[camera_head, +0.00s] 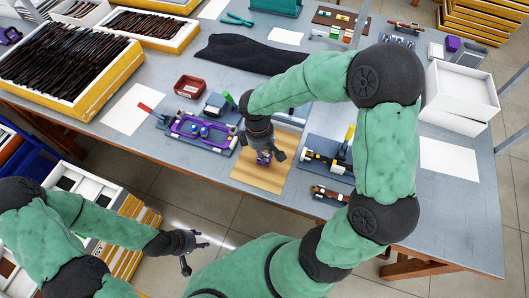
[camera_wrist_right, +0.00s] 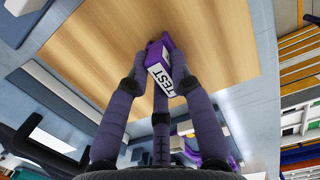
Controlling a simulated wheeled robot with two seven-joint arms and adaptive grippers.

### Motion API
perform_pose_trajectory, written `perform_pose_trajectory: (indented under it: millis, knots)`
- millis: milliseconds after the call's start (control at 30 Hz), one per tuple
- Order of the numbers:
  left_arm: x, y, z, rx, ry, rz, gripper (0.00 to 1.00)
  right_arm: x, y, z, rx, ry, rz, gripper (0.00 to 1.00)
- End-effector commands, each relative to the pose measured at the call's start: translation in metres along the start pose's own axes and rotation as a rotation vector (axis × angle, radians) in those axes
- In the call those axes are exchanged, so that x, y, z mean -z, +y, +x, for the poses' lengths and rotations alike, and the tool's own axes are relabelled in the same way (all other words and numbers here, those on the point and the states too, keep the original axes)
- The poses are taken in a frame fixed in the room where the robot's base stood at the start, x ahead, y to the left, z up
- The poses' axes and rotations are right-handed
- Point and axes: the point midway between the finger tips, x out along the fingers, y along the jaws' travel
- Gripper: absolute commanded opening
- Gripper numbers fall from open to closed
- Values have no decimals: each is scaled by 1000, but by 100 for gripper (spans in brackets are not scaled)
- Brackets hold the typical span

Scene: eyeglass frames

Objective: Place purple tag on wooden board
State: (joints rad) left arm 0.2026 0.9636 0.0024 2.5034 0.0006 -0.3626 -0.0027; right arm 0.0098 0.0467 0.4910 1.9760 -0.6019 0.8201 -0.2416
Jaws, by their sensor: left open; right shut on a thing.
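The wooden board (camera_head: 246,175) lies flat near the table's front edge and also fills much of the right wrist view (camera_wrist_right: 100,45). My right gripper (camera_head: 262,148) is over the board, pointing down, and is shut on the purple tag (camera_head: 265,160). In the right wrist view the purple tag (camera_wrist_right: 165,62), with a white face reading "TEST", sits between the fingertips of my right gripper (camera_wrist_right: 162,85). The tag is over the board; I cannot tell whether it touches it. My left gripper (camera_head: 192,246) is open and empty, off the table's front edge at lower left.
A small red bin (camera_head: 190,86) and a black cloth (camera_head: 247,55) lie behind. White boxes (camera_head: 457,92) stand at right.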

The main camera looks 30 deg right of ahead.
Motion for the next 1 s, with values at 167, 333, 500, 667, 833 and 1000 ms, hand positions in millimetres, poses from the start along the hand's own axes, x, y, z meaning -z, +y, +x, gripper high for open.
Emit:
perform_pose_trajectory:
  millis: [167, 333, 500, 667, 833, 1000]
  knots:
    - [0, 0, 0, 0, 0, 0, 44, 0, 0, 1, 0, 0, 0, 46]
    - [0, 0, 0, 0, 0, 0, 44, 0, 0, 1, 0, 0, 0, 46]
    - [0, 1, -2, 0, 0, 0, 44, 0, 0, -3, 0, 0, 0, 46]
    - [0, 4, -12, 0, 0, 0, 44, 0, 0, -24, -1, 2, 0, 46]
    - [-1, 10, -28, 0, 0, 0, 44, 0, 0, -60, -2, 2, 0, 46]
    - [-2, 14, -40, 0, 0, 0, 44, 0, 0, -92, -2, 2, -1, 46]
